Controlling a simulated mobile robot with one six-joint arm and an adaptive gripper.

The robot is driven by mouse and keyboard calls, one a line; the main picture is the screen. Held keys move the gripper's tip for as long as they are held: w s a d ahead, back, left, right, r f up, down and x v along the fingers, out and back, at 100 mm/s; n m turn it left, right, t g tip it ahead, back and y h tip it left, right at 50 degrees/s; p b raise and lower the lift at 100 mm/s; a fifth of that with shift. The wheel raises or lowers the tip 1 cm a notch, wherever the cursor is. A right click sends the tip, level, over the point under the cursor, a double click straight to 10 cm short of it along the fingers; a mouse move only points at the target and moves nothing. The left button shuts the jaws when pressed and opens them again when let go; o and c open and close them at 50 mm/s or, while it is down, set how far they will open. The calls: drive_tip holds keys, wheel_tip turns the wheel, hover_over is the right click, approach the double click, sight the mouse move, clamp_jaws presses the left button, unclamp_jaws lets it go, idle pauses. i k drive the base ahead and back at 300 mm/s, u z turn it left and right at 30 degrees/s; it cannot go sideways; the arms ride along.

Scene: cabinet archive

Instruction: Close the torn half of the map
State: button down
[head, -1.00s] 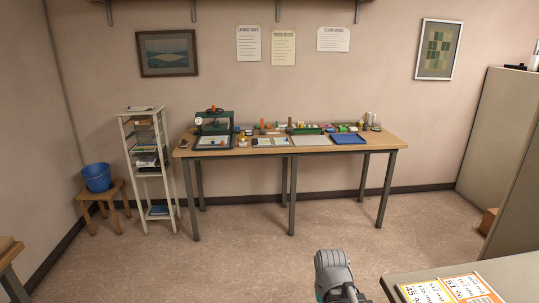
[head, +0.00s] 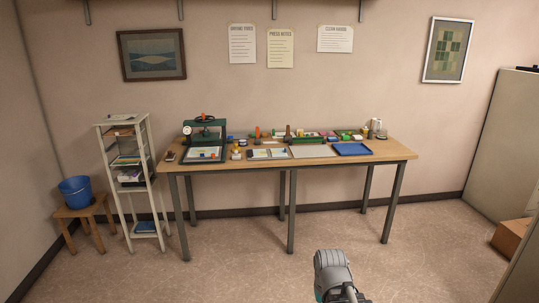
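A long wooden worktable (head: 293,169) stands against the back wall. On it lies an open, pale two-part sheet or folder (head: 268,153), left of a bare grey board (head: 312,151). I cannot tell at this distance whether the sheet is the map or whether a tear shows. Another board with a pale sheet (head: 203,155) lies at the left in front of a dark green press (head: 207,132). A grey part of my arm shows at the bottom, well short of the table; my gripper itself is not in view.
A blue tray (head: 352,149) and several small bottles and tools sit on the table. A narrow white shelf (head: 130,175) and a blue bucket (head: 75,190) on a wooden stool (head: 83,215) stand left. A cardboard box (head: 510,237) is at right. The floor before the table is clear.

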sight(275, 153)
drive_tip(key=i, duration=3.35)
drive_tip(key=u, duration=1.75)
